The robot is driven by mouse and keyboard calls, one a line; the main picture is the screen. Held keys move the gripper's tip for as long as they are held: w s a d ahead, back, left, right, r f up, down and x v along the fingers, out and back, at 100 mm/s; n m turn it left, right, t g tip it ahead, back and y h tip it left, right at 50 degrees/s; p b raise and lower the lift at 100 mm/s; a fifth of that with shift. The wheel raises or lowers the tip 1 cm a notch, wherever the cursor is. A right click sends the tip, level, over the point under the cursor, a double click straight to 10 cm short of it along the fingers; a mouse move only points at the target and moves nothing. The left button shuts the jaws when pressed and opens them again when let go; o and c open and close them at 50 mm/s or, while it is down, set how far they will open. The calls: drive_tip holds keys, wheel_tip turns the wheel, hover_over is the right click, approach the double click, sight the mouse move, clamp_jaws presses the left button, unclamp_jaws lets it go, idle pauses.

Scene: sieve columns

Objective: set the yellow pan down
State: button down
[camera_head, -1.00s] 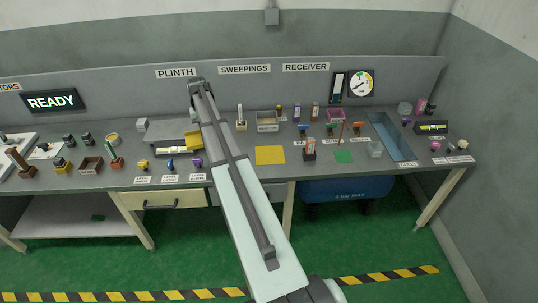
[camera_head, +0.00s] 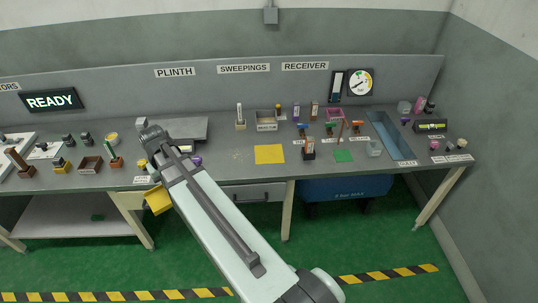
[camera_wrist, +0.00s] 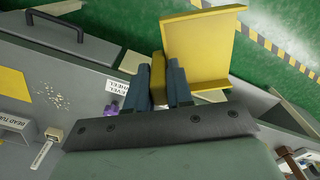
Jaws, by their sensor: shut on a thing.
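The yellow pan (camera_head: 158,200) is a shallow tray with raised sides. In the head view it hangs at the bench's front edge, partly hidden by my arm. In the wrist view the pan (camera_wrist: 200,45) shows against the green floor, tilted in the picture. My gripper (camera_wrist: 166,72) is shut on the pan's darker yellow handle (camera_wrist: 159,80). In the head view my jaws are hidden behind my arm. A flat yellow square (camera_head: 270,154) lies on the bench to the right of my arm, and nothing stands on it.
The grey bench (camera_head: 225,170) has bare room around the square. Pale crumbs (camera_wrist: 52,97) lie near the square in the wrist view. A grey plate (camera_head: 190,128) lies behind my arm.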

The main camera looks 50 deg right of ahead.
drive_tip(key=s, duration=0.2)
drive_tip(key=m, duration=0.7)
hover_over(278, 153)
drive_tip(key=f, duration=0.1)
drive_tip(key=shift+f, duration=4.55)
drive_tip(key=shift+f, duration=0.1)
drive_tip(key=c, duration=1)
unclamp_jaws()
wheel_tip(278, 153, up, 12)
